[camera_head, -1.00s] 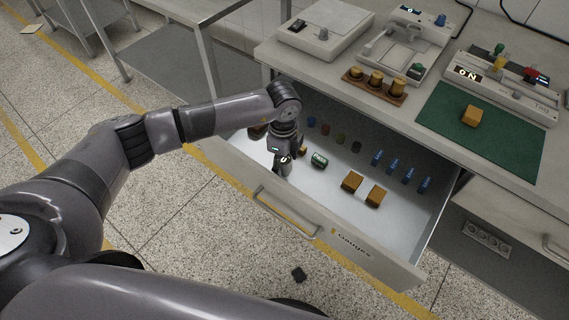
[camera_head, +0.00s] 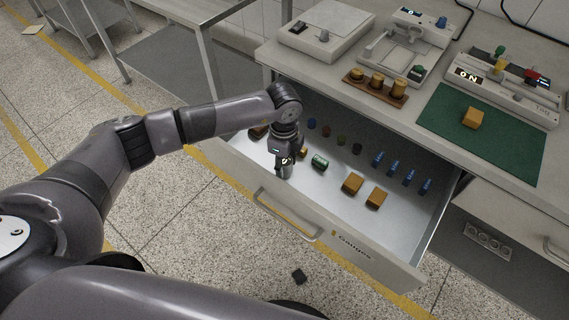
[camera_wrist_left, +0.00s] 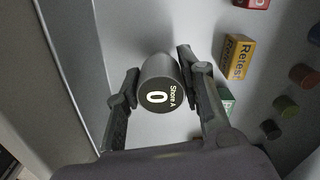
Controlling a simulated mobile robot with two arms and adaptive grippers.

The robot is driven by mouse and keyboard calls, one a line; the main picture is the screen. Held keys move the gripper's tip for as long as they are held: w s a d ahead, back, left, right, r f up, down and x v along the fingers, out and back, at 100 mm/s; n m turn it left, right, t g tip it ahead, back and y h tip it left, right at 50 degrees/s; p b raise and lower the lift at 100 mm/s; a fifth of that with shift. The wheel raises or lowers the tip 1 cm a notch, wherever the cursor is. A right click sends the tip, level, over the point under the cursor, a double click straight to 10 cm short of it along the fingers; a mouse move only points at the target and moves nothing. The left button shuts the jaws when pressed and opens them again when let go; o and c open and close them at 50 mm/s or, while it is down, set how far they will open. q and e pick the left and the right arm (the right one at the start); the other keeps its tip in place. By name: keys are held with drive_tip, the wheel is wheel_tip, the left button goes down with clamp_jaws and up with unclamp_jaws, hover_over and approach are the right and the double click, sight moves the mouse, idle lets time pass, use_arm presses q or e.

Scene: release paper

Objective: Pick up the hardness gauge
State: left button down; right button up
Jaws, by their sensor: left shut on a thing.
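The hardness gauge (camera_wrist_left: 158,88) is a dark grey cylinder with a round face reading "0" and "Shore A". In the left wrist view it sits between the two fingers of my left gripper (camera_wrist_left: 158,72), which are shut on it from both sides. In the head view the left gripper (camera_head: 284,168) points down into the open drawer (camera_head: 300,192), near its front left. The gauge's lit "0" (camera_head: 284,160) shows there, but fingers hide most of it. I cannot tell whether its lower end touches the drawer floor. My right gripper is out of view.
A yellow "Retest" box (camera_wrist_left: 237,57) is also near. The counter (camera_head: 345,97) overhangs the drawer's back.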

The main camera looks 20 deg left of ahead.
use_arm(q)
wheel_tip(320, 180, up, 20)
drive_tip(key=shift+b, duration=0.45)
